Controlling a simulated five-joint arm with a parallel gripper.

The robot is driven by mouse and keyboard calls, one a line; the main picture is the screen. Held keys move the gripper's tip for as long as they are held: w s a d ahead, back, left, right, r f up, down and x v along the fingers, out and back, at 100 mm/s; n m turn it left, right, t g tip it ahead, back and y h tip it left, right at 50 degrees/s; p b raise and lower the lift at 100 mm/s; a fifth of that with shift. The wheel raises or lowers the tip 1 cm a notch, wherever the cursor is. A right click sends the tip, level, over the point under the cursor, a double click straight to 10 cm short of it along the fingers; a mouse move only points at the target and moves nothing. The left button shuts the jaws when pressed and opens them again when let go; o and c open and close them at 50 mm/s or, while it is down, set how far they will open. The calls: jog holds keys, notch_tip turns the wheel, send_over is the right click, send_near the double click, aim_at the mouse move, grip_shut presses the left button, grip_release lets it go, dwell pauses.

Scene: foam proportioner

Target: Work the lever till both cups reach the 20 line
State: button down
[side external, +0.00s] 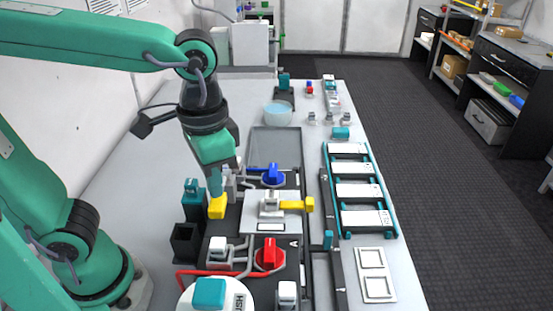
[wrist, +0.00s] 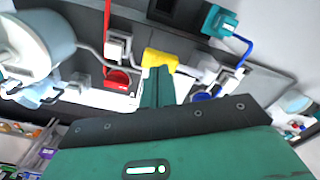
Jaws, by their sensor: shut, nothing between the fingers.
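My gripper (side external: 214,188) points down at the left side of the foam proportioner unit, its fingers shut. A yellow block (side external: 217,208), possibly the lever's grip, is right at the fingertips; I cannot tell whether they touch. In the wrist view the shut fingers (wrist: 157,88) reach the yellow piece (wrist: 159,60). A second yellow handle (side external: 309,204) sticks out on the right of the white central block (side external: 270,208). A blue knob (side external: 272,175) is behind it and a red knob (side external: 269,253) in front. I cannot make out the two cups or their 20 lines.
A dark open box (side external: 186,244) stands left of the unit. A round white tank (side external: 214,294) is at the front. A grey tray (side external: 275,147) lies behind. A teal rack with white plates (side external: 359,190) and a white double frame (side external: 375,274) lie to the right.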

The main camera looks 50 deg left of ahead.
aim_at(217, 201)
jog(key=shift+f, duration=0.2)
jog(key=shift+f, duration=1.85)
jog(key=shift+r, duration=4.05)
